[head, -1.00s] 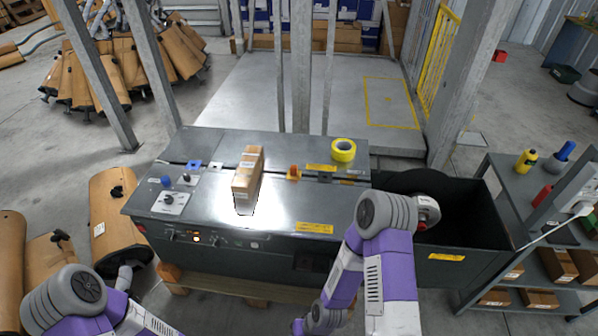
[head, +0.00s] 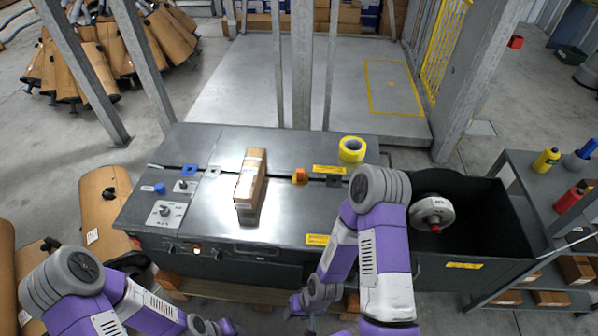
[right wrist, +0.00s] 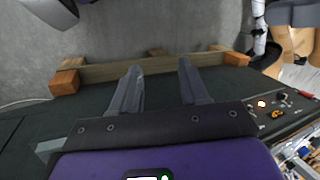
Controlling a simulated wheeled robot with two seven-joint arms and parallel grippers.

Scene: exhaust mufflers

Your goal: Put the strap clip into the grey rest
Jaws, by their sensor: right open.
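A small orange piece (head: 300,176), which may be the strap clip, stands on the grey bench top (head: 285,212) near its slot. A small grey piece (head: 213,172) by the slot, left of the cardboard box, may be the grey rest; it is too small to be sure. My right gripper (right wrist: 160,65) is open and empty in the right wrist view, with both fingers pointing over the bench's front edge toward wooden beams and floor. In the head view my right arm reaches down in front of the bench and its fingers are not clear.
A cardboard box (head: 250,184) stands mid-bench. Yellow tape (head: 352,150) lies at the back right. A blue piece (head: 189,169) and a control plate (head: 165,214) are at the left. A black bin (head: 480,212) adjoins the bench's right end. The bench's front middle is clear.

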